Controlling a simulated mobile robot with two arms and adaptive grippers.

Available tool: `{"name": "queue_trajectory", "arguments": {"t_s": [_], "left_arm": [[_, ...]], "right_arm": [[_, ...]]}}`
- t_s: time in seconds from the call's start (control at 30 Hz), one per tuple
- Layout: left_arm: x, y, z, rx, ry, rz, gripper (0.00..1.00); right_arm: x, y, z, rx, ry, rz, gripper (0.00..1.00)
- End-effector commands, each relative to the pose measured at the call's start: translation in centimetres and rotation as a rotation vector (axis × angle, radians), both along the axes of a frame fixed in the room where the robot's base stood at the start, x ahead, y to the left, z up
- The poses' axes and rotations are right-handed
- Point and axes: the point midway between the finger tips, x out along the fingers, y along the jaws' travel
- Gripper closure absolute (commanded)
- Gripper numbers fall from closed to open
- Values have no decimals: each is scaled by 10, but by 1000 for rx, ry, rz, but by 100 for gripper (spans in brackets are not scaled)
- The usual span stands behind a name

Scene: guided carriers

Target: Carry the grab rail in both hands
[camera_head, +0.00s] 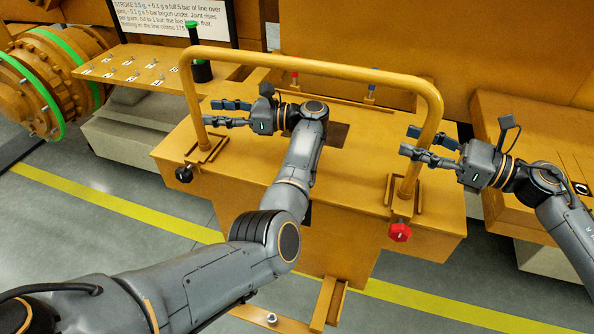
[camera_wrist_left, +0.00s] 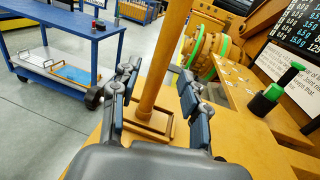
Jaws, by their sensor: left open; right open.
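The grab rail (camera_head: 310,66) is an orange upside-down U standing upright on an orange bench, one post in a square foot at each side. My left gripper (camera_head: 210,112) is open, with its fingertips pointing at the left post from the right. In the left wrist view this post (camera_wrist_left: 164,70) shows between the two spread fingers (camera_wrist_left: 160,85), with no visible contact. My right gripper (camera_head: 408,141) is open at the right post, its fingers reaching across the post at mid height. Whether they touch it I cannot tell.
The orange bench (camera_head: 255,170) has a black knob (camera_head: 184,174) and a red knob (camera_head: 400,232) in front. A ledge (camera_head: 130,72) with small fittings and a green-topped black cylinder (camera_head: 201,70) stands left. A blue cart (camera_wrist_left: 65,50) stands beyond clear floor.

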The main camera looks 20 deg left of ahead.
Motion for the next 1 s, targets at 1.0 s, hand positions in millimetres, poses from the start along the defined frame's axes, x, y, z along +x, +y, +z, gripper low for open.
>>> {"name": "queue_trajectory", "arguments": {"t_s": [1.0], "left_arm": [[10,-53,0,1,-1,0,55]], "right_arm": [[-19,-103,-1,-1,2,-2,55]]}}
